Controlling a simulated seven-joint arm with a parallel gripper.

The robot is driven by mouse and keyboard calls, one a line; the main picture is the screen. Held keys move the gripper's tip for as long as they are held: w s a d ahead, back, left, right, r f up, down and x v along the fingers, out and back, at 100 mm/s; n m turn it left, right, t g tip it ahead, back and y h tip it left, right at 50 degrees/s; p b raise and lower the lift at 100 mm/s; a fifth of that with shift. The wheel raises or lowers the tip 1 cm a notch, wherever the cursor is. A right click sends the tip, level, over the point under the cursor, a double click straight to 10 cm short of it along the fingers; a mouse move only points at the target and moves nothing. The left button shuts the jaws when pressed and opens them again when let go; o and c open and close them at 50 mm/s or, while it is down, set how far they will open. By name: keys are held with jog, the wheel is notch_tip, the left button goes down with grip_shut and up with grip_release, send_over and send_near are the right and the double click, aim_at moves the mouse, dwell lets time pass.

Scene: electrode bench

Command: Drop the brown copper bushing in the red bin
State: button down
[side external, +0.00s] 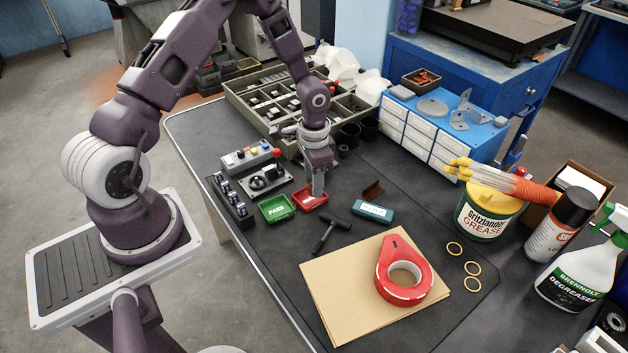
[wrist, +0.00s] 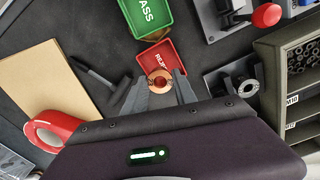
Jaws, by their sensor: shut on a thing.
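The brown copper bushing (wrist: 160,80) is a small ring held between the fingertips of my gripper (wrist: 160,85) in the wrist view. The red bin (wrist: 155,58), a small tray with white lettering, lies under and just beyond the bushing in that view. In the side view my gripper (side external: 317,192) points down at the right part of the red bin (side external: 304,201). The bushing cannot be made out there. How high it is above the bin floor is hard to tell.
A green PASS bin (side external: 277,208) stands left of the red bin. A compartment tray (side external: 240,103) stands at the back.

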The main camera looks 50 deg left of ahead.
jog(key=shift+f, duration=0.9)
jog(key=c, duration=0.9)
grip_release()
notch_tip(320, 180, up, 7)
jog(key=shift+r, duration=0.1)
jog(key=shift+r, duration=2.45)
